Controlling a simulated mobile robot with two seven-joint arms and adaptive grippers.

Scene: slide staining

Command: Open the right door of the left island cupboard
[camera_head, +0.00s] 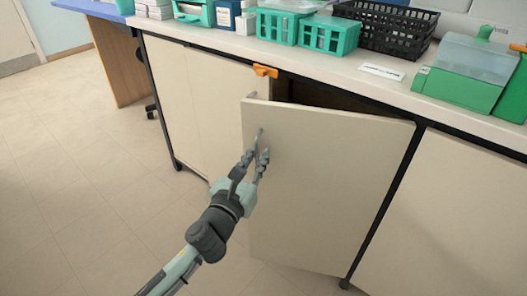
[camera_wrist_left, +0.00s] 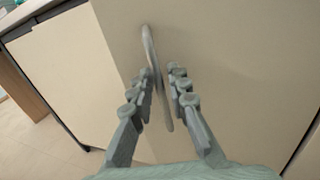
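The right door (camera_head: 330,180) of the left island cupboard is a cream panel. It stands partly open, its left edge swung out from the cabinet and its right edge at the dark frame post. A dark gap shows above it. Its thin grey upright handle (camera_head: 260,135) is near the left edge; it also shows in the left wrist view (camera_wrist_left: 150,45). The closed left door (camera_head: 200,100) is behind. My right gripper is not in view.
On the white counter (camera_head: 300,65) stand teal racks (camera_head: 328,35), a black basket (camera_head: 390,28) and a green box (camera_head: 465,75). An orange clip (camera_head: 265,71) sticks out at the counter edge above the door. The tiled floor (camera_head: 80,180) at left is clear.

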